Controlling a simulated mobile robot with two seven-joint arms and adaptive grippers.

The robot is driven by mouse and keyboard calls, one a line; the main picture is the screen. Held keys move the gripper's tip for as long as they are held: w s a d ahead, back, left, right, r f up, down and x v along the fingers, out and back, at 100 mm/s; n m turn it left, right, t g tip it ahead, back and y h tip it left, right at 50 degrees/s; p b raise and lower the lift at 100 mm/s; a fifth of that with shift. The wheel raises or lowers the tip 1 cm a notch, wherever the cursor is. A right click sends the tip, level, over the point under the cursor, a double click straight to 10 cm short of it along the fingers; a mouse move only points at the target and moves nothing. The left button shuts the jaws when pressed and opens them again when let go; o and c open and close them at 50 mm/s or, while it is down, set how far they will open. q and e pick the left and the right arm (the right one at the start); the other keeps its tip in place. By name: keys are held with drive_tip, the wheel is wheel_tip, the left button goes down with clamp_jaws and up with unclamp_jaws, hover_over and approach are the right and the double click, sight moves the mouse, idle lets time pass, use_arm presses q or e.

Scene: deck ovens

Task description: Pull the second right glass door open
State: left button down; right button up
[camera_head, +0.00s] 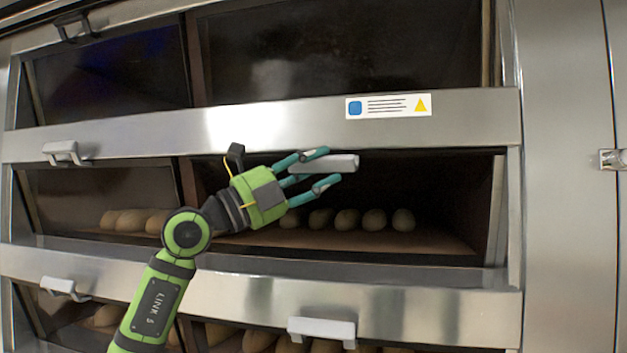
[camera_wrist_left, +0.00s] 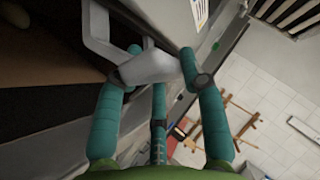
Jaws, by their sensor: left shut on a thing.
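The second right glass door (camera_head: 440,190) is in the middle row of the deck oven, right of the centre post. Several round loaves show through its dark opening. Its light grey bar handle (camera_head: 345,162) is near its top edge, just under the steel strip. My left gripper (camera_head: 318,168) is shut on this handle, its teal fingers around the bar. In the left wrist view the grey handle (camera_wrist_left: 150,68) lies between the fingers, with its bracket running to the panel. I cannot tell how far the door stands open. My right gripper is not in view.
A steel strip with a label (camera_head: 388,105) runs above the door, and another steel strip (camera_head: 420,305) runs below. The lower right door's handle (camera_head: 321,330) sticks out under my arm's right side. A steel side panel (camera_head: 565,180) with a latch stands at right.

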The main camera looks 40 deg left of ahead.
use_arm(q)
drive_tip(key=shift+a+m, duration=0.1)
drive_tip(key=shift+m, duration=0.3)
drive_tip(key=c, duration=1.1)
unclamp_jaws()
drive_tip(key=shift+h, duration=0.3)
drive_tip(key=shift+o, duration=0.5)
drive_tip(key=shift+w+f, duration=0.1)
drive_tip(key=shift+w, duration=0.25)
drive_tip(key=shift+f, duration=0.1)
drive_tip(key=v, duration=1.1)
drive_tip(key=shift+s+a+f, duration=0.15)
drive_tip(key=shift+s+f, duration=0.1)
drive_tip(key=shift+s, duration=0.05)
